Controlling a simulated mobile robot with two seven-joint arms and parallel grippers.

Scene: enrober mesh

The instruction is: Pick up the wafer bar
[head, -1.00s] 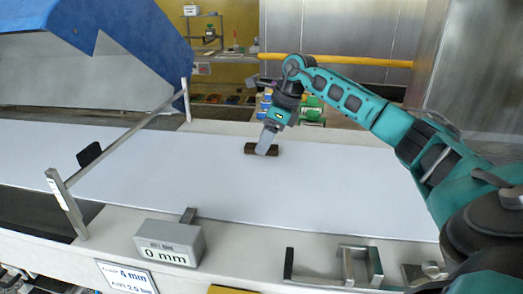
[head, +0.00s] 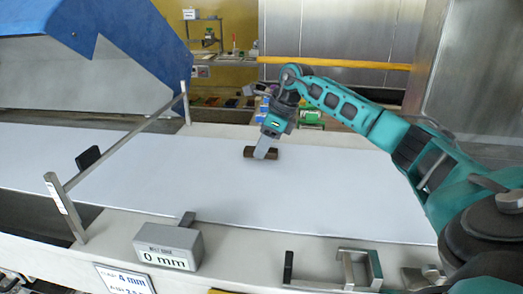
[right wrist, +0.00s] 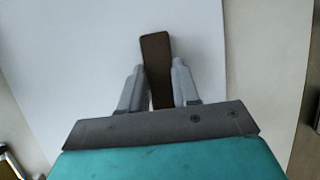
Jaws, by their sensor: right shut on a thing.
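The wafer bar (head: 250,154) is a short dark brown bar on the white belt (head: 330,190), near the belt's far side. My right gripper (head: 262,153) comes down over it from above and is shut on it. In the right wrist view the wafer bar (right wrist: 156,60) stands between the two grey fingers of my right gripper (right wrist: 158,90), one on each side, with its far end sticking out past them. I cannot tell whether the bar is clear of the belt. My left gripper is not in view.
A grey gauge box (head: 168,246) reading 0 mm stands on the near rail. A metal bar on posts (head: 125,140) crosses the belt at left, before a blue hood (head: 110,50). A dark small block (head: 88,158) is beside it. The belt right of the wafer bar is clear.

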